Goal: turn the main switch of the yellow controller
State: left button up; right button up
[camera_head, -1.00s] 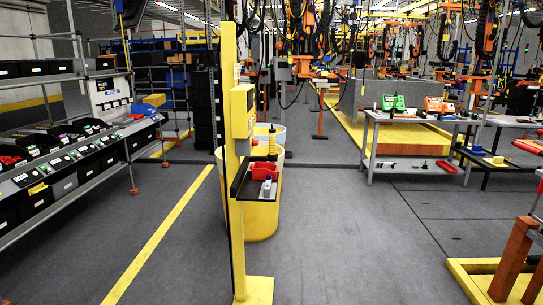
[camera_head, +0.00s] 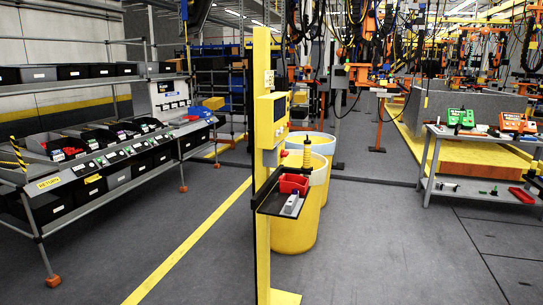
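A yellow controller box (camera_head: 271,120) is mounted on the upper part of a tall yellow post (camera_head: 262,215) near the middle of the view. A dark panel shows on its side face, which is seen at a steep angle. I cannot make out the main switch clearly. A small black shelf (camera_head: 270,203) sticks out from the post below the box and carries a red bin (camera_head: 294,184) and a grey object (camera_head: 291,205). Neither of my grippers shows in the head view.
A rack with black bins (camera_head: 85,165) runs along the left. Large yellow barrels (camera_head: 295,235) stand right behind the post. A grey table (camera_head: 430,150) with green and orange cases is at the right. Grey floor is clear in front, on both sides of a yellow line (camera_head: 190,240).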

aim_at(283, 154)
jog(key=i+l+u, duration=0.2)
jog(key=u, duration=0.2)
jog(key=i+l+u, duration=0.25)
jog(key=u, duration=0.15)
jog(key=l, duration=0.05)
